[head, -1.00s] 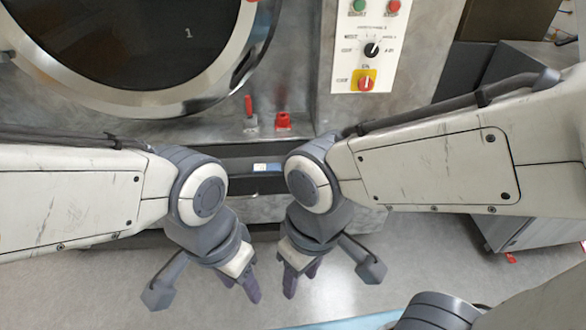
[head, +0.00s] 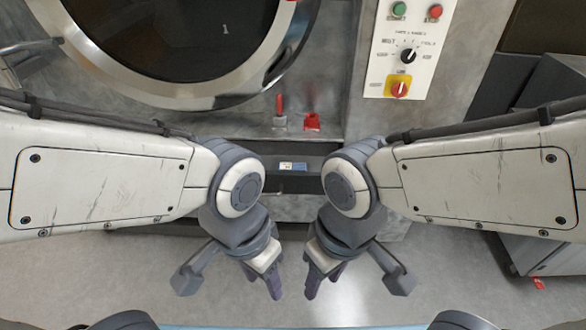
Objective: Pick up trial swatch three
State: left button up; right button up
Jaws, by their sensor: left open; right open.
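I cannot make out a swatch marked three in the head view. A small blue and white piece (head: 292,166) lies on the dark ledge below the washer's round door, between my two arms; it is too small to tell whether it is a swatch or a label. My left gripper (head: 263,278) hangs low in the middle, open and empty. My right gripper (head: 322,278) hangs just right of it, open and empty. Both point down over the floor, apart from each other.
The washer's round door (head: 180,40) fills the upper left. A control panel (head: 408,48) with buttons and switches is right of it. Red fittings (head: 312,121) sit on the sill. A grey cabinet (head: 545,120) stands at right. A light-blue edge runs along the bottom.

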aim_at(288, 166)
jog(key=u, duration=0.55)
jog(key=k, duration=1.3)
jog(key=z, duration=0.15)
jog(key=i, duration=0.55)
jog(key=z, duration=1.05)
jog(key=i, duration=1.3)
jog(key=u, duration=0.35)
